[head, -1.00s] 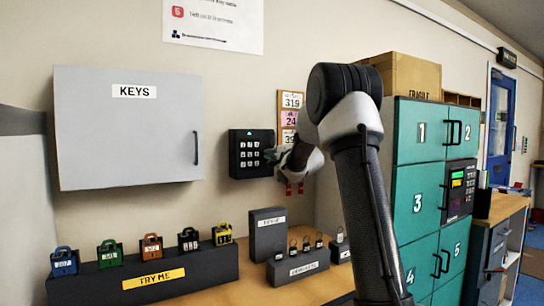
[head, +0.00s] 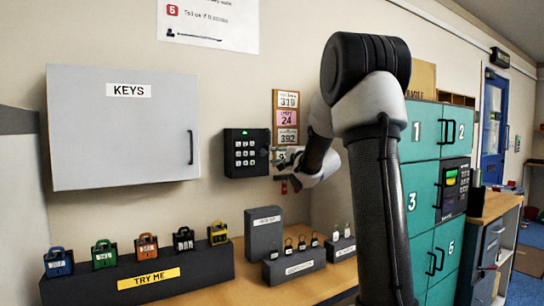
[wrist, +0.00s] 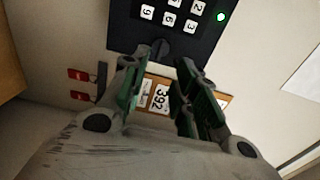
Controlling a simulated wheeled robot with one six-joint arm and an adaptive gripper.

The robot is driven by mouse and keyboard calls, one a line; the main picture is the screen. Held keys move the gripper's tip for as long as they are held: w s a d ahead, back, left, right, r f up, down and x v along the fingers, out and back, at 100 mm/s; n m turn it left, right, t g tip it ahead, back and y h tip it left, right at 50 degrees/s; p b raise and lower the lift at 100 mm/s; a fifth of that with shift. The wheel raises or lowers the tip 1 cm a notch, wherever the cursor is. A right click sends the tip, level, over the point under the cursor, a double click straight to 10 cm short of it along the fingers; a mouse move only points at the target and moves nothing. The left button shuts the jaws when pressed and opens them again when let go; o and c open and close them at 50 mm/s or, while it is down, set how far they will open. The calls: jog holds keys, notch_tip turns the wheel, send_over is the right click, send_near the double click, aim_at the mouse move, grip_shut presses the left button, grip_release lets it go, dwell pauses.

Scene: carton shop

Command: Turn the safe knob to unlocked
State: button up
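The safe lock is a black box with a white-keyed keypad (head: 246,153) on the wall, right of the grey KEYS cabinet. It also shows at the top of the wrist view (wrist: 170,25), with a lit green light (wrist: 220,17). Its dark knob (wrist: 158,48) sits below the keys in the wrist view, just beyond and between my fingertips. My gripper (wrist: 157,65) is open and empty, its green-padded fingers spread either side of the knob's line. I cannot tell whether they touch it. In the head view my gripper (head: 284,163) is just right of the box.
A board with number cards (head: 287,118) hangs beside the box; red tags (wrist: 78,85) hang nearby. The KEYS cabinet (head: 125,140) is at left. Padlocks stand on the TRY ME block (head: 205,265) below. Green lockers (head: 423,170) stand at right.

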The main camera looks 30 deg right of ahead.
jog(key=s, duration=0.3)
dwell(0.5)
